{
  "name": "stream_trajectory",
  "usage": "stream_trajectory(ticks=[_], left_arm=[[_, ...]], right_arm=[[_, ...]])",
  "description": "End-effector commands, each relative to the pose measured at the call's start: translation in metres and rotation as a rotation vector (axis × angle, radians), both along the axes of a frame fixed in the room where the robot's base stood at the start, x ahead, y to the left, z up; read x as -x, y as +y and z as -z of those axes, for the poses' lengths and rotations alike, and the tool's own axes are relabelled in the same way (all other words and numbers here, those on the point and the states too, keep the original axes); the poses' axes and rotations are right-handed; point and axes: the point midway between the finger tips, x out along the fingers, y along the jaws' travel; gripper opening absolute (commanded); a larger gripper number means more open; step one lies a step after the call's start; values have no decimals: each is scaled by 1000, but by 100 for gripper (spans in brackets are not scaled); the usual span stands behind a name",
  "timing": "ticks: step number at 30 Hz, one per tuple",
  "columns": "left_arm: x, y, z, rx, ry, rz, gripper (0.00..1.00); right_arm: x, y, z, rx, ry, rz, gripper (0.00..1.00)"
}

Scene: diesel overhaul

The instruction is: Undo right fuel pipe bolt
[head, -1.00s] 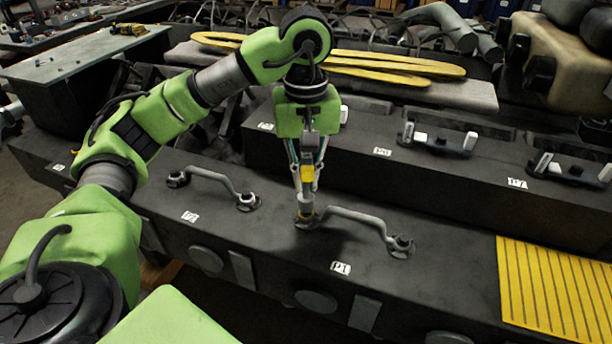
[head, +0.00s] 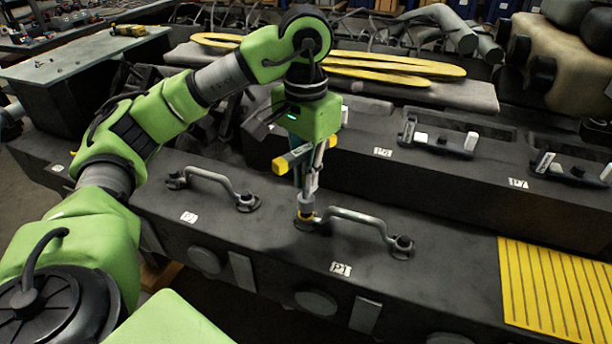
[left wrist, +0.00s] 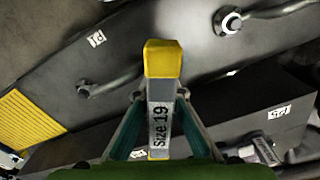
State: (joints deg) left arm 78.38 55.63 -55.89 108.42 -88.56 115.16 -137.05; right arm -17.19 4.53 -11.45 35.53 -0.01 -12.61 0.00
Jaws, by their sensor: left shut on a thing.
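My left gripper (head: 303,172) is shut on a grey wrench with yellow ends (head: 279,165), marked "Size 19" in the left wrist view (left wrist: 160,122). The wrench stands upright, its socket end (head: 305,205) down at the left end of the right fuel pipe (head: 352,215). The bolt there is hidden under the tool. The bolt at the pipe's right end (head: 402,243) is uncovered; that end also shows in the left wrist view (left wrist: 83,91). I cannot tell whether the bolt under the tool is loose. My right gripper is not in view.
A second pipe (head: 212,178) with bolts at both ends lies to the left on the dark block (head: 450,255). A yellow ribbed mat (head: 550,290) lies at the right. Behind is a raised dark ledge with brackets (head: 437,140). Yellow rings (head: 395,62) lie further back.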

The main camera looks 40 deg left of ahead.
Motion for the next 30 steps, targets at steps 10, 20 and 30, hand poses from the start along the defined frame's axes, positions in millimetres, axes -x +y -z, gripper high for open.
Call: stream_trajectory(ticks=[10, 20, 30], left_arm=[[0, 0, -1, 0, -1, 149, 0], [0, 0, 5, 0, -1, 146, 0], [0, 0, 14, 0, -1, 131, 0]], right_arm=[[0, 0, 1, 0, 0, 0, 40], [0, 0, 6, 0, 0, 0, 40], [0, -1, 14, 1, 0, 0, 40]])
